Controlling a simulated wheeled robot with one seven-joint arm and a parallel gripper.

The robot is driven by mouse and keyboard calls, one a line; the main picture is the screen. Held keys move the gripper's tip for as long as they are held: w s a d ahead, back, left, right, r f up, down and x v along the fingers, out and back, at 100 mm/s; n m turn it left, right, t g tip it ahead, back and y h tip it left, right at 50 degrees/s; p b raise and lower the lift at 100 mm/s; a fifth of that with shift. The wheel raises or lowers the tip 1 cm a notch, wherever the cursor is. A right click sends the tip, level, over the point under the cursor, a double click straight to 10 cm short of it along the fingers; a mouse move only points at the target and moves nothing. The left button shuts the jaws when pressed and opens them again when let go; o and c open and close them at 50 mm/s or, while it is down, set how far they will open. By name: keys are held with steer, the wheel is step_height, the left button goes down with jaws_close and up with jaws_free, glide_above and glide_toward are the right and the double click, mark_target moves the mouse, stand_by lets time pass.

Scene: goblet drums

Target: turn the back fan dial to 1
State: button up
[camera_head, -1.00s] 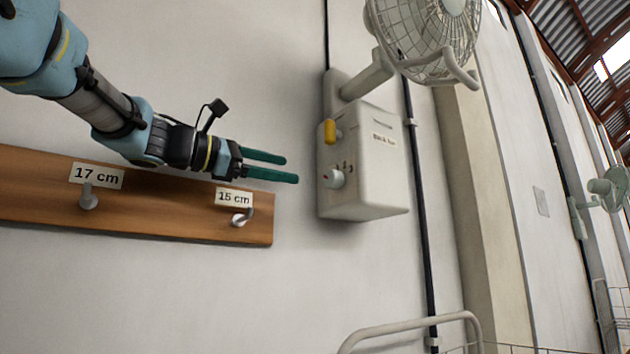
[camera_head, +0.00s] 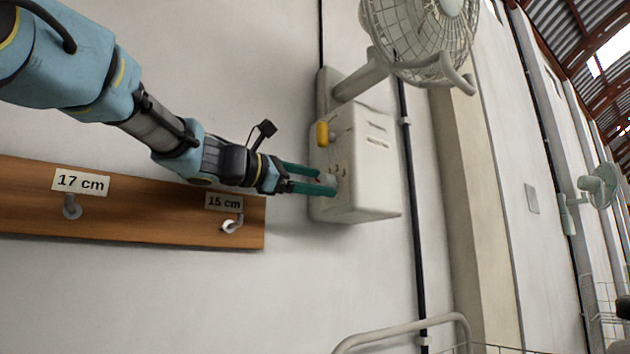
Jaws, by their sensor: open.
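The fan dial (camera_head: 327,179) is a small pale knob on the left face of the cream fan control box (camera_head: 368,185). My gripper (camera_head: 328,182) is open at the dial, with its green fingers reaching to either side of it. The fingers hide much of the dial and the marks around it, so its setting cannot be read. Whether the fingers touch the dial cannot be told. A yellow knob (camera_head: 322,133) sticks out above the dial on the same face. The caged fan (camera_head: 425,35) is mounted above the box.
A wooden rail (camera_head: 130,225) with hooks labelled 17 cm and 15 cm runs along the wall below my arm. A black pipe (camera_head: 416,240) passes right of the box. A pale metal rail (camera_head: 400,330) stands at the bottom. Another fan (camera_head: 600,185) is far right.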

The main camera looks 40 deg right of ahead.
jaws_close()
stand_by(0.5)
steer(key=shift+f+m+b, duration=0.2)
steer(key=shift+m+b, duration=0.1)
steer(key=shift+b, duration=0.55)
steer(key=m+b, duration=0.5)
steer(key=b, duration=0.1)
steer(key=shift+m, duration=0.4)
steer(key=shift+r+m+b, duration=0.1)
steer(key=shift+m+b, duration=0.4)
steer(key=shift+m, duration=0.2)
